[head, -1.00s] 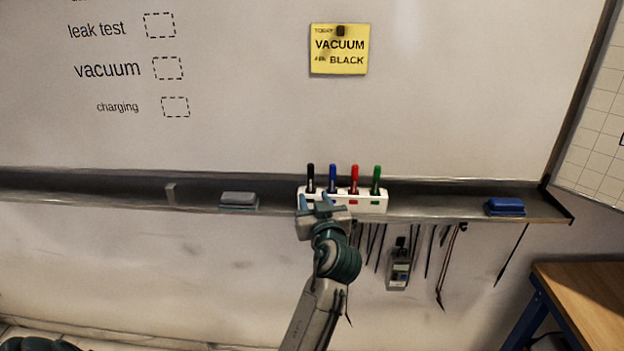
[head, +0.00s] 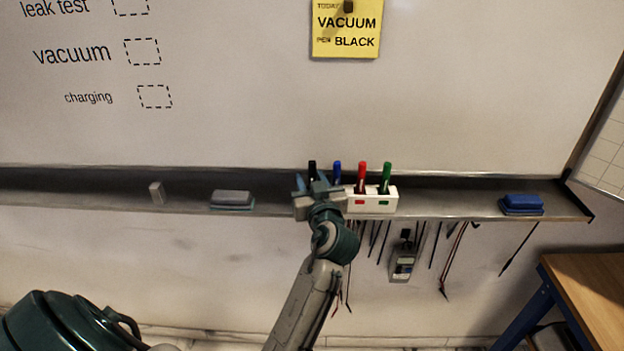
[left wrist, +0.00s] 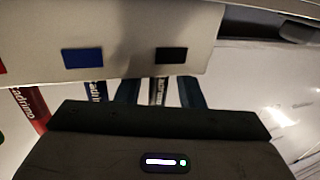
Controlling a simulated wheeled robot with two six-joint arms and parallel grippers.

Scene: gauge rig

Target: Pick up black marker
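The black marker (head: 312,169) stands upright in the leftmost slot of the white holder (head: 371,204), its lower part hidden by my gripper in the head view. My left gripper (head: 312,185) is at that slot, with its two blue fingers open on either side of the marker. In the left wrist view, the black marker (left wrist: 158,92) shows between my left fingers (left wrist: 158,88), with a gap on each side, below the holder's black label (left wrist: 171,55). Blue (head: 337,172), red (head: 361,176) and green (head: 386,177) markers stand beside it. My right gripper is not in view.
The holder sits on the whiteboard's grey tray (head: 450,203). A grey eraser (head: 232,198) lies left of it, a blue eraser (head: 522,203) right. A yellow note (head: 346,30) reads VACUUM, BLACK. Cables and a meter (head: 403,260) hang below. A wooden table (head: 590,285) stands lower right.

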